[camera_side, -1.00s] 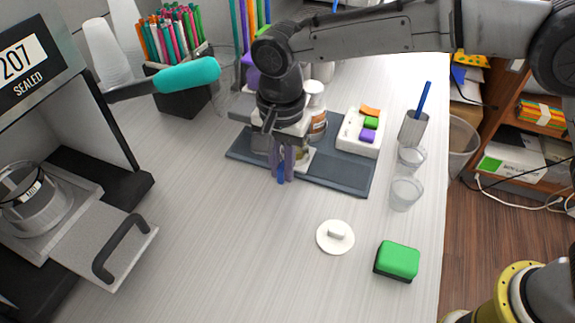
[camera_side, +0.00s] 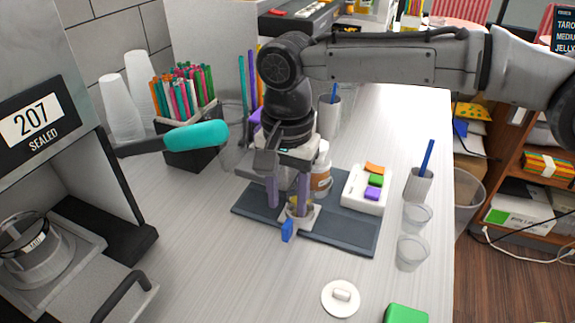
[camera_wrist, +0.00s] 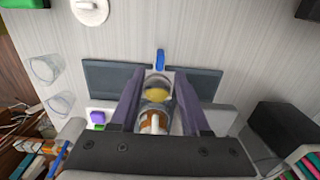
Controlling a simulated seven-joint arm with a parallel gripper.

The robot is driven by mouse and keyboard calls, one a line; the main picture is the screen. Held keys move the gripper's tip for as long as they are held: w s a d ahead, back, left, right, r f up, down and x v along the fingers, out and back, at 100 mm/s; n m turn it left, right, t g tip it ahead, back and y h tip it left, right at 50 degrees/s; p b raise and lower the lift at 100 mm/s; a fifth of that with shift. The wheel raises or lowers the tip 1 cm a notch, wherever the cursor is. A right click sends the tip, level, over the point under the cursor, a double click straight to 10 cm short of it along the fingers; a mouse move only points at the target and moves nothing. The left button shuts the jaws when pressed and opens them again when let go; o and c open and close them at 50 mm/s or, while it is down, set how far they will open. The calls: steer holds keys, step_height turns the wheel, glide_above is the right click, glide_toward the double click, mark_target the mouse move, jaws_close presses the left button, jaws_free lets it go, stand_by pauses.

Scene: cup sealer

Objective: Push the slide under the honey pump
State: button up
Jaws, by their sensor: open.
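The slide (camera_side: 308,214) is a small pale carriage with a blue tab (camera_side: 287,230) at its front, on a dark grey base plate (camera_side: 345,238). A small cup with amber contents (camera_wrist: 157,94) sits on it. The honey pump (camera_side: 321,178), a bottle with a white top and amber label, stands just behind; its white top shows in the wrist view (camera_wrist: 153,124). My gripper (camera_side: 288,206) is open and points down. In the wrist view its fingers (camera_wrist: 160,80) lie either side of the amber cup, with the blue tab beyond the tips. Finger contact cannot be told.
A white tray of colored blocks (camera_side: 352,203) is on the plate's right side. Clear cups (camera_side: 411,253) stand right of it. A white lid (camera_side: 341,298) and green block (camera_side: 405,314) are in front. The sealer (camera_side: 60,200) is at left. The front table is mostly clear.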

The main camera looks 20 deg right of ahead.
step_height(320, 180, up, 7)
stand_by(0.3)
stand_by(0.4)
